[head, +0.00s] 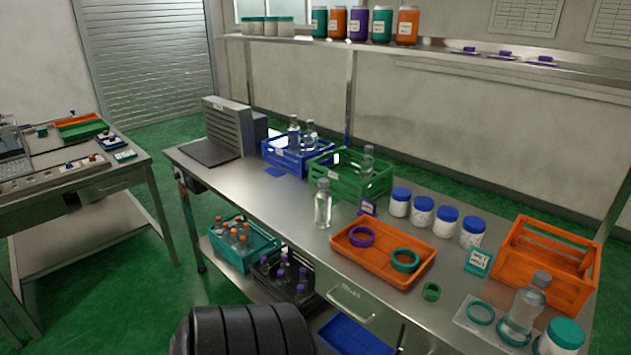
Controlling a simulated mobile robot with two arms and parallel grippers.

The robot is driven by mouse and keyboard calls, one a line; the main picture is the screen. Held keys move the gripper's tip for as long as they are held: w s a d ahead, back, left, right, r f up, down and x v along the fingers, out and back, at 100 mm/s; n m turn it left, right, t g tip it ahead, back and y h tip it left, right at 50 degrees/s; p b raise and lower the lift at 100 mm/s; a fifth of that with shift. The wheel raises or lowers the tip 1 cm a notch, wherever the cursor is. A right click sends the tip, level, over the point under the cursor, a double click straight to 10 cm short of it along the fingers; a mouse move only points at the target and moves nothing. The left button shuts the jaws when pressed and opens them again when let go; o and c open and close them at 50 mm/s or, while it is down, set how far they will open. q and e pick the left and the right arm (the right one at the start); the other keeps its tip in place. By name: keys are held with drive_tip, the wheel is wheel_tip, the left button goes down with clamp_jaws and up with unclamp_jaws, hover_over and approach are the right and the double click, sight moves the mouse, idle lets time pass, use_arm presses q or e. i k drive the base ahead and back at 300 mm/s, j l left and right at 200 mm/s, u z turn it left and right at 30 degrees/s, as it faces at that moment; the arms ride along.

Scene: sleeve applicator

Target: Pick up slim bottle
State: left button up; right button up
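A slim clear bottle (322,205) with a pale cap stands upright on the metal workbench (225,185), in front of the green crate (345,185) and left of the orange tray (365,262). Nothing hides it. Similar clear bottles (294,135) stand in the blue crate (285,160), and one more (367,160) stands in the green crate. A wider clear bottle (524,308) stands at the front right of the bench, by a teal ring (481,313). Neither of my grippers is in view.
The orange tray holds a purple ring (361,236) and a teal ring (405,261). Several blue-lidded white jars (422,212) stand behind it. An orange crate (545,260) is at right. The bench left of the slim bottle is clear. Crates with bottles sit on the lower shelf.

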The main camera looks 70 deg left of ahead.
sight(323, 197)
drive_tip(key=u, duration=2.2)
